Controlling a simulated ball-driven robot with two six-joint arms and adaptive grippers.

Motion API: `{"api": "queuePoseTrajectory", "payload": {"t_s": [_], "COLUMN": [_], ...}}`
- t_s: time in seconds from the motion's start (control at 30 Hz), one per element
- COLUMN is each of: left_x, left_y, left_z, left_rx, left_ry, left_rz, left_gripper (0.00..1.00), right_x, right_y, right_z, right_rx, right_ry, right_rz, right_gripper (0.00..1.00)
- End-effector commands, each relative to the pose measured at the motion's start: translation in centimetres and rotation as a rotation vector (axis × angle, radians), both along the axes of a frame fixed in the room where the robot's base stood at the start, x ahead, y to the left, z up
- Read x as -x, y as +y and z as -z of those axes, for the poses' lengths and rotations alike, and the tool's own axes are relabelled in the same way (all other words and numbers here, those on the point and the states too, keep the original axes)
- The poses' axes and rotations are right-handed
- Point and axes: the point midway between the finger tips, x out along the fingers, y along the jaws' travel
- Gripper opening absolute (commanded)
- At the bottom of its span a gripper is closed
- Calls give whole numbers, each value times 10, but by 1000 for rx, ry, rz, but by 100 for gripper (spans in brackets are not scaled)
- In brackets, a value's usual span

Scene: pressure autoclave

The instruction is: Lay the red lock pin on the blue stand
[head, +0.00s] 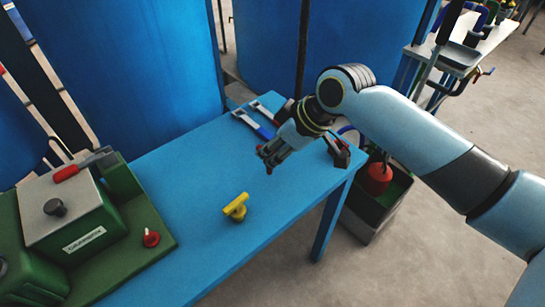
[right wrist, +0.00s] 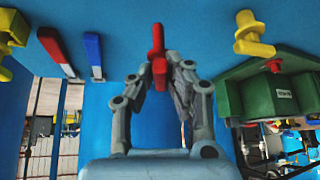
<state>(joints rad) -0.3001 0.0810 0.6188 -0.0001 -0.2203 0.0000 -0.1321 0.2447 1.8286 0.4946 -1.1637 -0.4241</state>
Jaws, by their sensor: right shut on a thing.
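My right gripper (head: 270,160) is above the blue table (head: 190,175), toward its far right part. It is shut on the red lock pin (right wrist: 157,42), which stands out past the fingertips in the right wrist view. In the head view only a small bit of red shows at the fingertips. No separate blue stand can be told apart from the blue table, whose top shows at the upper part of the right wrist view (right wrist: 190,20). My left gripper is not in view.
A green device (head: 75,215) with a red-handled lever (head: 66,173) and a red knob (head: 151,238) stands at left. A yellow T-shaped part (head: 236,207) stands mid-table. Blue- and red-handled tools (head: 252,124) lie at the back. The table between is clear.

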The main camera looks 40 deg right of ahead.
Motion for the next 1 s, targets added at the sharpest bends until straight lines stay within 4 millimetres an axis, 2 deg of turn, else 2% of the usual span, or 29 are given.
{"api": "queuePoseTrajectory", "payload": {"t_s": [0.03,0.13,0.5,0.53,0.7,1.0], "left_x": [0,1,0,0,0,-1], "left_y": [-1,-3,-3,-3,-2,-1], "left_z": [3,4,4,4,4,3], "left_rx": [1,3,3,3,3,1], "left_ry": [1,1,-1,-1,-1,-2], "left_rz": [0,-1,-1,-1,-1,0], "left_gripper": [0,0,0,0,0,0], "right_x": [1,0,1,1,1,1], "right_y": [1,0,0,0,0,0], "right_z": [10,20,23,23,23,20], "right_rx": [-2,-1,0,0,0,0], "right_ry": [2,1,0,0,0,-1], "right_rz": [2,0,1,1,1,1], "right_gripper": [0,0,0,16,37,37]}}
